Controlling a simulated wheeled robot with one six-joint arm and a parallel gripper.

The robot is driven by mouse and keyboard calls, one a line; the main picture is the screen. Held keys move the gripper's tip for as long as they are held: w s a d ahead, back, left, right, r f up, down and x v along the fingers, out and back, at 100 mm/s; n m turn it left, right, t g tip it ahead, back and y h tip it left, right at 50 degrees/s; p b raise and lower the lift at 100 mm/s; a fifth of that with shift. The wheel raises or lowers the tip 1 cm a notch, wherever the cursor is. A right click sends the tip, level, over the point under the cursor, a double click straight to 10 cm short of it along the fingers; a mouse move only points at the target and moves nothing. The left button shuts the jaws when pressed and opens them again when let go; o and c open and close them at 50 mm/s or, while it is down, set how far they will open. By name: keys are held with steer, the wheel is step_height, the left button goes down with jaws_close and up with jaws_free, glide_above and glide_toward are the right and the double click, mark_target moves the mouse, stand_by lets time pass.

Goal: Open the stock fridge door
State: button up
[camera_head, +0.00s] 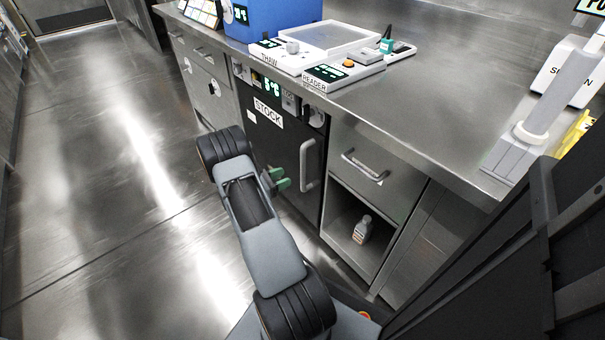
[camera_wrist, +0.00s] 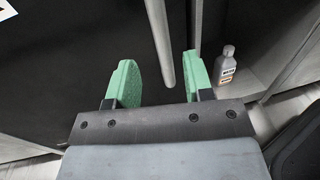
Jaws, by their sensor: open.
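The stock fridge is a dark door (camera_head: 270,140) under the bench, with a white STOCK label and a lit 5°C display above it. The door looks shut. Its light grey vertical handle (camera_head: 309,165) is on the door's right side. My gripper (camera_head: 280,180) has green fingers and is open, just left of the handle in the head view. In the wrist view the handle (camera_wrist: 160,45) runs down between and beyond my open fingers (camera_wrist: 157,85). The fingers appear apart from the handle; the exact gap is hard to tell.
Right of the fridge is a drawer with a handle (camera_head: 364,167), above an open cubby holding a small bottle (camera_head: 362,229). The bench (camera_head: 430,120) carries a THAW unit, a READER unit and a blue box (camera_head: 270,18). The floor (camera_head: 110,190) at left is clear.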

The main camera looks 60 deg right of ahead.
mark_target(303, 170)
steer(key=b+x, duration=0.2)
steer(key=x, duration=0.6)
steer(key=shift+s+d, duration=0.1)
steer(key=shift+d, duration=0.15)
steer(key=shift+c, duration=0.3)
jaws_close()
